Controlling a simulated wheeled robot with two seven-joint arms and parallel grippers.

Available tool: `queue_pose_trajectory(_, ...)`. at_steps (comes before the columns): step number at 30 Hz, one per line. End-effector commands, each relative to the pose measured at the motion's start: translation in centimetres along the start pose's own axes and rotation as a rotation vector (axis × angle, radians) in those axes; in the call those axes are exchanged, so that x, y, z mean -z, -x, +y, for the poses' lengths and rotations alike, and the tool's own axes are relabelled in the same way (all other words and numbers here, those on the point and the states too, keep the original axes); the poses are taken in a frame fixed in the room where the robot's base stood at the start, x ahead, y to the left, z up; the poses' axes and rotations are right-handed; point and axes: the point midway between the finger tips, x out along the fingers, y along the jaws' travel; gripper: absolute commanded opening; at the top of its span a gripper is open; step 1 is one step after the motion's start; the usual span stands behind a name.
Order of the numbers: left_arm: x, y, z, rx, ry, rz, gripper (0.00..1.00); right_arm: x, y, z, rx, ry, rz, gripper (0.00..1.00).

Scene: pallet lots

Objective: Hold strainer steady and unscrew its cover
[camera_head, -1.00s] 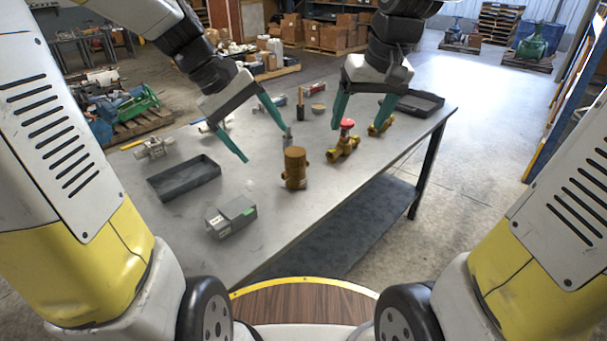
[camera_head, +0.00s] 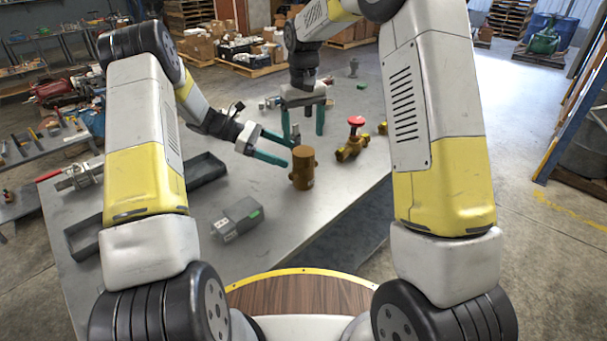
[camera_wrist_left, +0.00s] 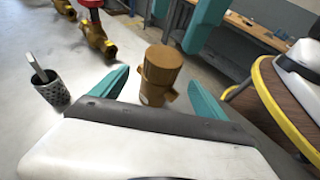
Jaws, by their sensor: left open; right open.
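The strainer (camera_head: 303,170) is a bronze-brown body with a round cylindrical cover on top, standing upright on the grey bench. It also shows in the left wrist view (camera_wrist_left: 161,72), centred beyond my left fingers. My left gripper (camera_head: 288,152) is open and lies low, its teal fingers pointing right at the strainer, with the tips close to its left side. I cannot tell whether they touch it. My right gripper (camera_head: 303,134) is open, fingers pointing down, above and behind the strainer. Its fingers also show in the left wrist view (camera_wrist_left: 185,22). Both hold nothing.
A brass valve with a red handwheel (camera_head: 354,138) stands right of the strainer. A dark perforated cup (camera_wrist_left: 52,90) with a tool in it stands near my left gripper. A grey box (camera_head: 238,218) lies in front, a black tray (camera_head: 205,172) to the left. My right forearm covers the bench's right side.

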Motion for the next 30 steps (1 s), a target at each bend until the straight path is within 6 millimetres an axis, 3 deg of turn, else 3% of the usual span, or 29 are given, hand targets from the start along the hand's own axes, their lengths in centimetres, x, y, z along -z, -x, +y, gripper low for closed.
queue_pose_trajectory(12, -0.1, -6.0, -0.1, 0.004, -0.002, 0.001, 0.84, 0.0, 0.1, 0.0, 0.0, -0.001, 0.001, 0.76)
queue_pose_trajectory(25, -0.1, -7.1, -0.1, 0.002, -0.003, 0.002, 0.84, 0.0, 0.1, 0.0, 0.0, -0.001, 0.001, 0.76)
queue_pose_trajectory(30, -0.1, -7.1, -0.1, 0.002, -0.003, 0.003, 0.53, 0.0, 0.1, 0.0, 0.0, -0.001, 0.001, 0.76)
